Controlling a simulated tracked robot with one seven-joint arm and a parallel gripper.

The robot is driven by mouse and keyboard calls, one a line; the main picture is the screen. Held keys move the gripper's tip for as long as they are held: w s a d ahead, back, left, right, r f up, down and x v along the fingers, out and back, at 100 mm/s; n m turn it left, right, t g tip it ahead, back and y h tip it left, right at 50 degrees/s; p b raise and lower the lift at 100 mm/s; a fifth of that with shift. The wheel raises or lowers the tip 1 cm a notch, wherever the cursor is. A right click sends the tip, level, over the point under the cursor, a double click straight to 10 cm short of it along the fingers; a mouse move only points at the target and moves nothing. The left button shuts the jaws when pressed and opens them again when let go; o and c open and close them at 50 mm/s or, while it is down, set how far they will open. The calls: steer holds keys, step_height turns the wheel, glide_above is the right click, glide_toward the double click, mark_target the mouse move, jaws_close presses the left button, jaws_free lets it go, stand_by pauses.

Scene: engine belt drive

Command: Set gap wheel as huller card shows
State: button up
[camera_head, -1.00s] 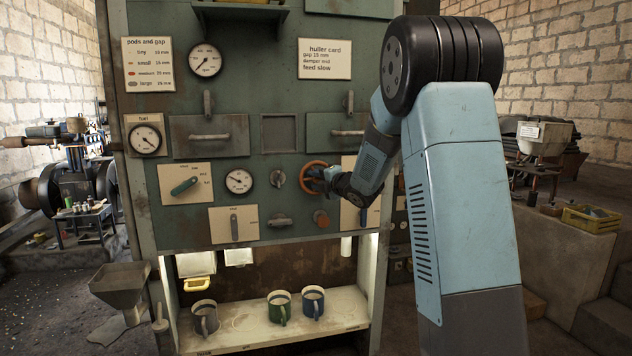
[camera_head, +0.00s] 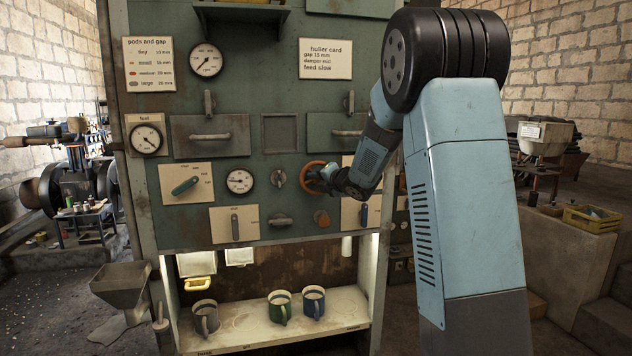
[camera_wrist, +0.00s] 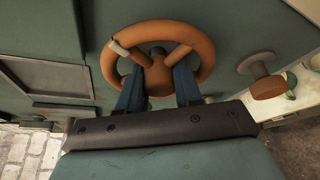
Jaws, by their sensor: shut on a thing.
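The gap wheel is an orange-brown handwheel (camera_head: 313,176) on the green panel, right of a round gauge (camera_head: 239,181). In the wrist view the wheel (camera_wrist: 158,60) shows its rim, spokes and a pale knob at the upper left. My gripper (camera_wrist: 160,82) has its two blue fingers on either side of the wheel's hub, shut on it. In the head view my gripper (camera_head: 328,179) partly covers the wheel's right side. The huller card (camera_head: 325,59) at the upper right reads gap 15 mm, damper mid, feed slow. The gauge's needle is too small to read exactly.
A pods and gap card (camera_head: 149,63) hangs at the upper left. An orange-brown knob (camera_head: 321,218) sits just below the wheel. A green-handled lever (camera_head: 185,186) is at the left. Several mugs (camera_head: 279,307) stand on the lit shelf below.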

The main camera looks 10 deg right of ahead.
steer(key=o, duration=0.7)
steer(key=shift+d+f, duration=0.15)
steer(key=shift+f, duration=0.1)
steer(key=shift+o, duration=0.2)
steer(key=shift+r, duration=0.1)
steer(key=v, duration=1.3)
steer(key=shift+s, duration=0.4)
